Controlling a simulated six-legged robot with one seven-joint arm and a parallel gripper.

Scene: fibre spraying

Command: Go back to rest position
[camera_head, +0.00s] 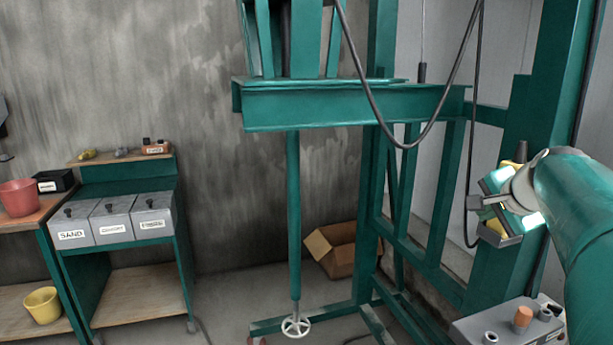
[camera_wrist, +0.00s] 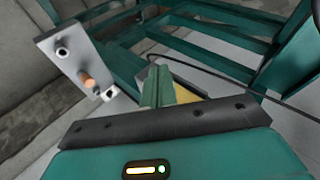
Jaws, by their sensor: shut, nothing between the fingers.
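My gripper (camera_head: 500,208) is at the right of the head view, at the end of my green arm, in front of the green frame's right post. It also shows in the wrist view (camera_wrist: 163,84), where its fingers are together with nothing between them. A dark bar crosses in front of its green body there. The gripper is above and clear of a grey panel box (camera_head: 475,328) with an orange knob (camera_head: 522,318); the same box is at the upper left in the wrist view (camera_wrist: 58,33).
A large green steel frame (camera_head: 330,105) with hanging black cables (camera_head: 372,95) fills the middle and right. A cardboard box (camera_head: 338,262) lies on the floor behind it. At left, a green cart holds grey bins (camera_head: 112,228); a red bucket (camera_head: 18,197) stands beside it.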

